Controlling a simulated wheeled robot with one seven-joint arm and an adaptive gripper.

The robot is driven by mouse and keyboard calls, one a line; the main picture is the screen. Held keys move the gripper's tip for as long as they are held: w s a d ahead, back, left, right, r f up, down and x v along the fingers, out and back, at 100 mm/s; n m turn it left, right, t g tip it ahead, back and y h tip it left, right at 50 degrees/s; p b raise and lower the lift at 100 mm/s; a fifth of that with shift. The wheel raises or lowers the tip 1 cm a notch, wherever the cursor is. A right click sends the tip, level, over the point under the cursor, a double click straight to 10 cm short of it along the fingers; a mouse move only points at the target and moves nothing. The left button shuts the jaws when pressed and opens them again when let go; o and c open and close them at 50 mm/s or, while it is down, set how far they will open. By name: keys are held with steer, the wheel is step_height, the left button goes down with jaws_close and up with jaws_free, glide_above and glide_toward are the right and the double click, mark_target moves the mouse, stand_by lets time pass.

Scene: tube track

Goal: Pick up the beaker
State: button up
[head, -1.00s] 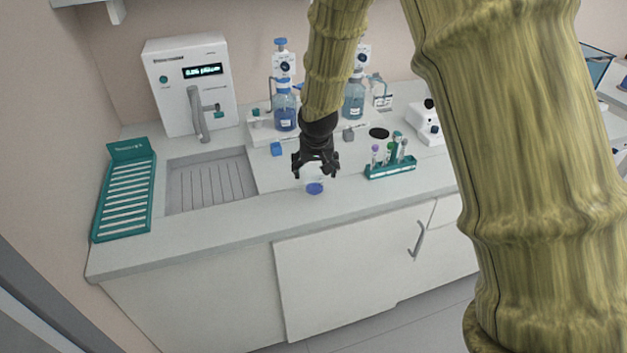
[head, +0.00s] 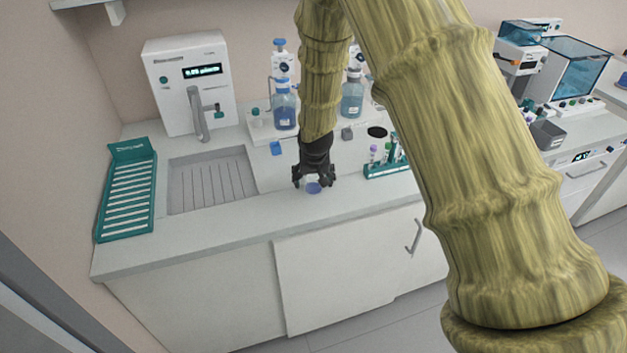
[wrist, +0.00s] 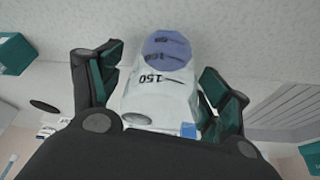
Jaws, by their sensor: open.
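My gripper (head: 314,183) is low over the counter, pointing down around the beaker. In the wrist view my gripper (wrist: 165,85) is open, with one finger on each side of the beaker. A gap shows at the left finger; the right finger is very near the glass, and I cannot tell whether it touches.
A teal tube rack (head: 386,170) with tubes stands close to the right of my gripper. A small blue block (head: 276,148) lies behind it. The sink (head: 212,180) and a teal drying rack (head: 126,195) are to the left. Blue bottles (head: 285,107) stand at the back.

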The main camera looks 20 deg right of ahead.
steer(key=shift+w+f, duration=0.1)
steer(key=shift+f, duration=0.2)
steer(key=c, duration=1)
steer(key=shift+r, duration=0.1)
